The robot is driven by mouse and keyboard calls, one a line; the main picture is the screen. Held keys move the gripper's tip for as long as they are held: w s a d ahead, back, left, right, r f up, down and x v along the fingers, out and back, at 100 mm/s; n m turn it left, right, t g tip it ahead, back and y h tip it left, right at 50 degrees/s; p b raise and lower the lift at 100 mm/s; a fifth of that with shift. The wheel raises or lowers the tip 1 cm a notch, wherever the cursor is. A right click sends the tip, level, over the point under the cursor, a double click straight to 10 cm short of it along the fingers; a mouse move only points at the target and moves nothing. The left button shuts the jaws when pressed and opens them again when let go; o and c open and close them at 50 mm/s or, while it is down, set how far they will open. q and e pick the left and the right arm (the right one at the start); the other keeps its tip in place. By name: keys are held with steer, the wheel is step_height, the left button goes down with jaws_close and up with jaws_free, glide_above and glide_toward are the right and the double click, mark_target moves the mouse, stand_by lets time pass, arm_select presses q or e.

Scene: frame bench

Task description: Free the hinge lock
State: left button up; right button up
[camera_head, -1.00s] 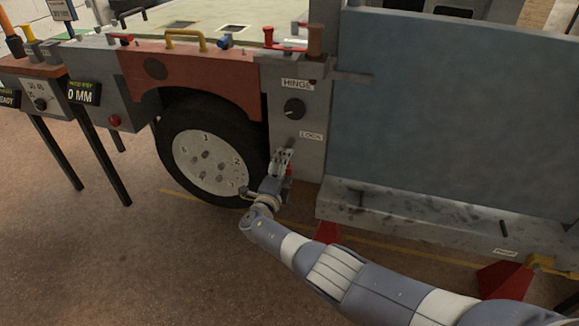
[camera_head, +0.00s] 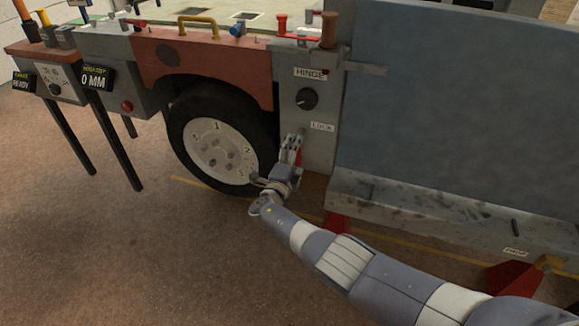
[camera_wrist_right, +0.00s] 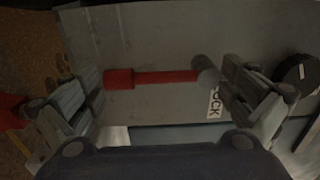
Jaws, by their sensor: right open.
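The lock (camera_wrist_right: 165,77) is a red lever on the grey panel. In the right wrist view its bar runs from a grey pivot beside the "LOCK" label to a thicker red grip. My right gripper (camera_wrist_right: 162,78) is open, with one finger on either side of the lever; I cannot tell whether they touch it. In the head view my right gripper (camera_head: 292,144) is low on the panel below the "LOCK" label (camera_head: 322,127) and hides most of the lever. A black round knob (camera_head: 306,98) sits under the "HINGE" label (camera_head: 310,73). My left gripper is out of view.
A black wheel with a pale numbered disc (camera_head: 218,150) stands close to the left of my right gripper. A large blue-grey plate (camera_head: 460,115) rises at the right above a grey ledge (camera_head: 430,205). Open brown floor (camera_head: 120,250) lies at the front left.

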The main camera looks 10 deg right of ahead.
steer(key=v, duration=1.1)
steer(key=shift+s+a, duration=0.2)
